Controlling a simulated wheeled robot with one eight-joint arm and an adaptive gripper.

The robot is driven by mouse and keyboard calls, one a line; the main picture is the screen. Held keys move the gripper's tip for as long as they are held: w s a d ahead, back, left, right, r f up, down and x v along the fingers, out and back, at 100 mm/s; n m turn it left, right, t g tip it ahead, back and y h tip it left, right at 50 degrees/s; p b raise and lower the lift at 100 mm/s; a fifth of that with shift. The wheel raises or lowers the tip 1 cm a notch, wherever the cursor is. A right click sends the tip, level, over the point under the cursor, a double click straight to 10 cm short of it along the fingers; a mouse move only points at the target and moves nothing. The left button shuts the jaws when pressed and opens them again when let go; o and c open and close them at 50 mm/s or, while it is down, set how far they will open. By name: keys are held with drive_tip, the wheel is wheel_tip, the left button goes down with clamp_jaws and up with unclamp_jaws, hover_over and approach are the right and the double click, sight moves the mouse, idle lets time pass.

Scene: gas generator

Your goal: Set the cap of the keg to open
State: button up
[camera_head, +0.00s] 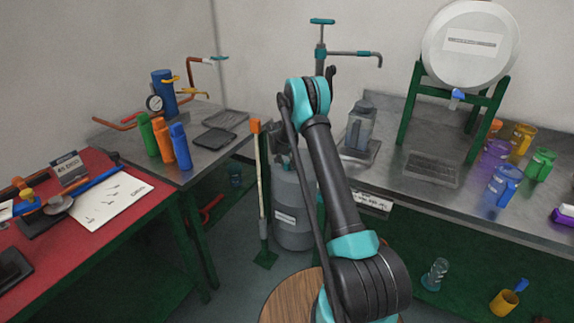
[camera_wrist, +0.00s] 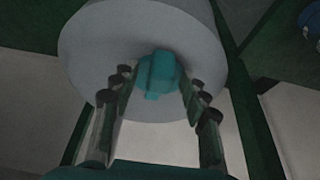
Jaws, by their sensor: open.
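In the wrist view, the round grey end face of a keg (camera_wrist: 95,45) fills the upper middle. A teal cap (camera_wrist: 160,72) with small lugs sits on its lower part. My gripper (camera_wrist: 157,84) is open, with one finger on each side of the cap. A small gap shows on the left; I cannot tell whether the right finger touches it. In the head view, my arm hides the gripper and the cap. A grey keg (camera_head: 292,218) with a white label stands on the floor behind my arm; I cannot tell surely that it is the same one.
A metal bench (camera_head: 425,196) at right holds a white drum (camera_head: 440,65) on a green stand and several coloured mugs. A metal bench (camera_head: 195,168) at left holds bottles and trays. A red table (camera_head: 40,240) stands front left. An orange-topped post (camera_head: 261,190) stands left of my arm.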

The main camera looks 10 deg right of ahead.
drive_tip(key=shift+d+f, duration=0.1)
drive_tip(key=shift+f, duration=0.1)
clamp_jaws()
idle(0.4)
